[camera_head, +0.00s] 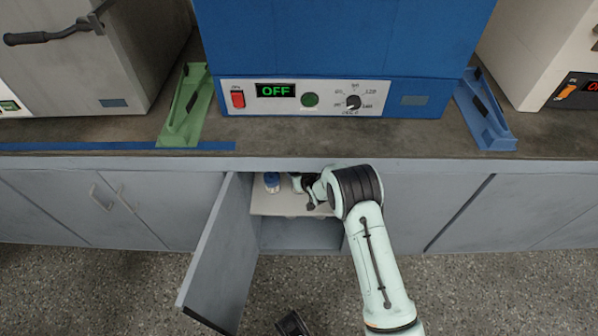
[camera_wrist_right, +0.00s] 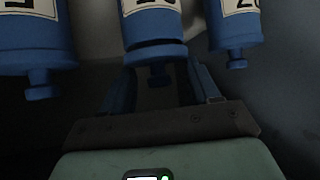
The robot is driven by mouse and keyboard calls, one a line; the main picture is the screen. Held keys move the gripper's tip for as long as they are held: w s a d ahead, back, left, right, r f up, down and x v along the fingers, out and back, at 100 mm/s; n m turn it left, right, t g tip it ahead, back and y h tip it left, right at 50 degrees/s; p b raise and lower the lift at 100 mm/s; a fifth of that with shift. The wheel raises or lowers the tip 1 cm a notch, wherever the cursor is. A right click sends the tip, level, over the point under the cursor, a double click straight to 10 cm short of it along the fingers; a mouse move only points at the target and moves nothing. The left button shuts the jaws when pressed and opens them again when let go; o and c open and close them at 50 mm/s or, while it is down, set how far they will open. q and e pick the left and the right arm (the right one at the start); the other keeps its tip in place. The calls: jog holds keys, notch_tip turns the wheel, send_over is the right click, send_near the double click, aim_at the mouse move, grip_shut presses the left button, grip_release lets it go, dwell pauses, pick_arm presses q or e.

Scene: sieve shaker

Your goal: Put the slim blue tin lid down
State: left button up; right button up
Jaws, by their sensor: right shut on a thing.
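In the right wrist view, the slim blue tin lid (camera_wrist_right: 153,54) is a narrow blue cap with a small knob. My right gripper (camera_wrist_right: 160,82) is shut on its knob. The lid is in line with a labelled blue tin (camera_wrist_right: 150,21), with a thin dark gap between them; whether they touch at any point cannot be told. In the head view, my right gripper (camera_head: 305,184) is inside the open cabinet, beside a blue tin (camera_head: 272,182) on the shelf. The arm hides most of the gripper there. My left gripper is not clearly seen.
In the head view, the cabinet shelf (camera_head: 285,207) is shallow. The open door (camera_head: 222,255) is left of my arm, and the counter edge (camera_head: 300,164) is above.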

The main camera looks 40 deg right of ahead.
pick_arm(q)
jog(key=shift+s+a+f, duration=0.1)
jog(key=shift+s+f, duration=0.4)
pick_arm(e)
jog(key=shift+f, duration=0.3)
jog(key=o, duration=1.1)
jog(key=shift+o, duration=0.2)
jog(key=shift+s+r+p, duration=0.1)
jog(key=shift+r+p, duration=0.3)
jog(key=shift+r, duration=0.4)
jog(key=p+v, duration=0.3)
jog(key=v, duration=0.8)
jog(key=s+a+f+g+y, duration=0.3)
jog(key=s+a+f+g, duration=0.2)
jog(key=s+a+f, duration=0.85)
pick_arm(q)
jog(key=s+d+r+g, duration=0.1)
jog(key=s+d+r, duration=0.1)
jog(key=r, duration=0.3)
jog(key=shift+s+d+h, duration=0.4)
jog(key=shift+s, duration=0.15)
pick_arm(e)
jog(key=s+a+f+m+g+y, duration=0.1)
jog(key=s+a+f+g+y, duration=0.2)
jog(key=s+a, duration=0.8)
jog(key=shift+s+a+g, duration=0.4)
jog(key=shift+s+g, duration=0.1)
jog(key=shift+s, duration=0.2)
